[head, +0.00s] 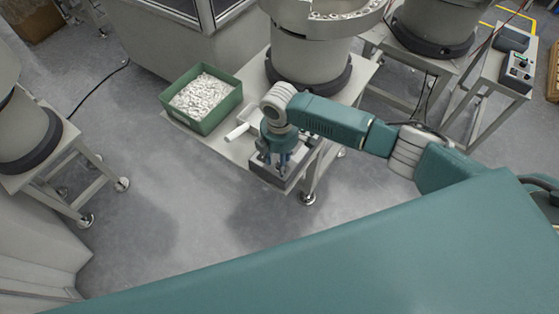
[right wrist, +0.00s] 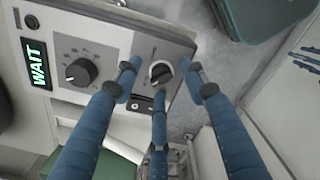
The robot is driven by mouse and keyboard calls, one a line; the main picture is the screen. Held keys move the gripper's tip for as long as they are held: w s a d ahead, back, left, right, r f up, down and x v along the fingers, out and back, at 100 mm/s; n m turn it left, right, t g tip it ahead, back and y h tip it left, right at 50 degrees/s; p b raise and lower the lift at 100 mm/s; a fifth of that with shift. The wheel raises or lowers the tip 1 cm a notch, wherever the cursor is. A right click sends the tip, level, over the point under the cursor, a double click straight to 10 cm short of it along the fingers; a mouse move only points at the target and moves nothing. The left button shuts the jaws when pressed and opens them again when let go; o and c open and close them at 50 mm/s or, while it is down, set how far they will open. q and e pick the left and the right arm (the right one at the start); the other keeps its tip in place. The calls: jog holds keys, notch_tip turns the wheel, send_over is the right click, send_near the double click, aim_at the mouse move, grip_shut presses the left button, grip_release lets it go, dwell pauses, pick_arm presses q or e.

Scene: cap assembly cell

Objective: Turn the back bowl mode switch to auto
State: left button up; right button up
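A control box (head: 268,175) sits at the near edge of the table under a bowl feeder. In the right wrist view its grey panel (right wrist: 108,38) carries a black mode switch knob (right wrist: 161,73) with a light pointer on a pale round base. My right gripper (head: 276,163) is over this box and partly hides it. In the right wrist view the blue fingers of my right gripper (right wrist: 161,76) are spread, with the knob between their tips. I see gaps around the knob; contact cannot be told. The knob's markings are unreadable. My left gripper is not in view.
The panel also has a larger scaled dial (right wrist: 81,72) and a lit display reading WAIT (right wrist: 38,64). A green bin (head: 205,121) of white parts stands left of the bowl feeder (head: 310,55). Another control box (head: 518,70) is at far right. The floor in front is clear.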

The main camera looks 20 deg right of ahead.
jog(key=shift+r, duration=0.1)
notch_tip(320, 180, up, 12)
dwell(0.5)
jog(key=shift+f, duration=0.2)
